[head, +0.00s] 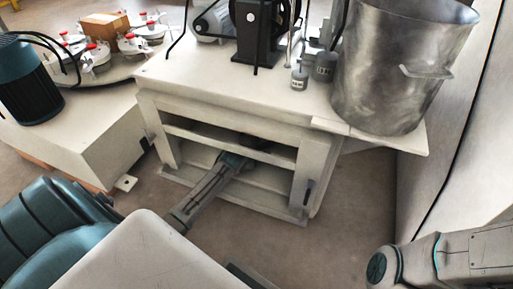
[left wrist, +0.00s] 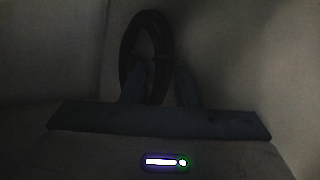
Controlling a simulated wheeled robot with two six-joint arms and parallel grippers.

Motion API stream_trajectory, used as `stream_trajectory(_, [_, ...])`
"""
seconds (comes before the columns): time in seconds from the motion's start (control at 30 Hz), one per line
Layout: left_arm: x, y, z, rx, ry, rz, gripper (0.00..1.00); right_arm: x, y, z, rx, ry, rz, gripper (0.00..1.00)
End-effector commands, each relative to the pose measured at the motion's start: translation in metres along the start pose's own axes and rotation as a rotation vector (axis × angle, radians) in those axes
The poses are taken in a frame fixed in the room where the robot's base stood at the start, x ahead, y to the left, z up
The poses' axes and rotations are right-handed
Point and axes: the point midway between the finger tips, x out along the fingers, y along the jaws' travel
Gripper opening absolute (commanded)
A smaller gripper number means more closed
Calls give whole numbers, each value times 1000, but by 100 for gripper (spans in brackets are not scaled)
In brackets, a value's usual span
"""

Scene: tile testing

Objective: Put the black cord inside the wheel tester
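The black cord (left wrist: 150,25) is a coiled loop standing upright in the dark left wrist view, at and behind the left finger. My left gripper (left wrist: 160,85) has its two fingers apart, with part of the loop between them; I see no grip on it. In the head view my left arm reaches into the opening under the white bench, its front end (head: 236,160) partly hidden by the rail, and the cord is not visible there. A black machine (head: 263,30) on the bench may be the wheel tester; I cannot tell. My right gripper is out of view.
The white bench (head: 180,72) has rails and legs close around my left arm. A large metal pot (head: 395,70) and small grey weights (head: 325,66) stand on it. A round table with red-topped items (head: 92,52) is at the upper left.

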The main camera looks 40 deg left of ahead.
Motion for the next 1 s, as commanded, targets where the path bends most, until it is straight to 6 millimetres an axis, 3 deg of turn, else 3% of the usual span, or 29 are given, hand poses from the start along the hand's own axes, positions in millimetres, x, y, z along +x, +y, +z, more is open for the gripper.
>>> stream_trajectory(0.03, [-2, 1, 0, 1, 0, -2, 31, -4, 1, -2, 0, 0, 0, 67])
stream_trajectory(0.3, [-49, 8, 2, 1, 0, -2, 31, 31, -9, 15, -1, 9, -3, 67])
stream_trajectory(0.5, [-72, 6, 2, 1, 0, 0, 31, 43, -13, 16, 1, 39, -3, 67])
stream_trajectory(1.0, [-78, 5, 1, 1, -1, 3, 31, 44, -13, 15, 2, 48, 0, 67])
